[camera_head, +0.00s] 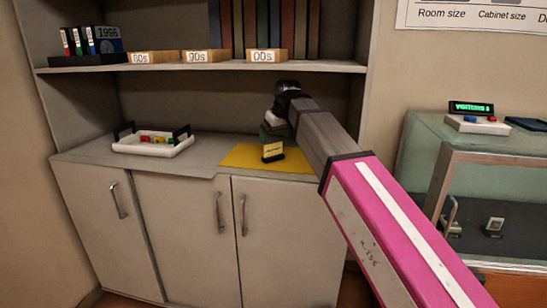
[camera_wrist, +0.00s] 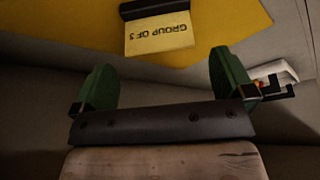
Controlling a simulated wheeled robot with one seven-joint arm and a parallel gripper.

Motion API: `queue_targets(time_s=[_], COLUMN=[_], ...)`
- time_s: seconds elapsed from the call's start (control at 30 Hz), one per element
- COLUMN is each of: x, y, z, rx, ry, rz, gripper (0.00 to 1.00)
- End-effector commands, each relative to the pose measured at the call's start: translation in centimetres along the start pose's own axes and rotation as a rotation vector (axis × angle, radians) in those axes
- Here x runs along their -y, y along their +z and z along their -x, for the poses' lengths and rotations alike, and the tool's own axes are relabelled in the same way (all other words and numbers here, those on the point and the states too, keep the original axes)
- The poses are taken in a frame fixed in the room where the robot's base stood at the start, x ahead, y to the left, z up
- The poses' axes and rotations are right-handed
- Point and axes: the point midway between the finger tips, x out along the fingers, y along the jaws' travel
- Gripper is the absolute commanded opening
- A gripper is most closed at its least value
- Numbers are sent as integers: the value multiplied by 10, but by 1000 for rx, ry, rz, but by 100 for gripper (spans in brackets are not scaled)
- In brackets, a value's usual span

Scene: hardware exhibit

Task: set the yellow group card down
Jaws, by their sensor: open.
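The yellow group card (camera_head: 272,149) stands upright in a dark base on the yellow mat (camera_head: 240,156) on the cabinet counter. In the wrist view the card (camera_wrist: 160,35) reads "GROUP OF 3" upside down, with its dark base (camera_wrist: 152,9) at the top edge. My gripper (camera_wrist: 161,58) is open, with its two green fingers spread to either side of the card's line and nothing between them. The card lies beyond the fingertips and looks clear of them. In the head view my gripper (camera_head: 273,130) is just above and behind the card, partly hidden by my wrist.
A white tray (camera_head: 128,146) with dark handles and coloured pieces sits left on the counter. A shelf (camera_head: 200,67) with labelled boxes and books hangs above the arm. A glass case (camera_head: 425,132) stands to the right. Counter between tray and mat is clear.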

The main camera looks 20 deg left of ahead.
Motion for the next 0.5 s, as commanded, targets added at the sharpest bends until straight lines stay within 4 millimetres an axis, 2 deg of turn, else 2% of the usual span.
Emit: queue_targets(time_s=[0.1, 0.5], x=[0, -1], y=[0, 2], z=[-18, -48], rx=[2, 1], ry=[0, 0], rz=[0, 0], gripper=[100, 100])
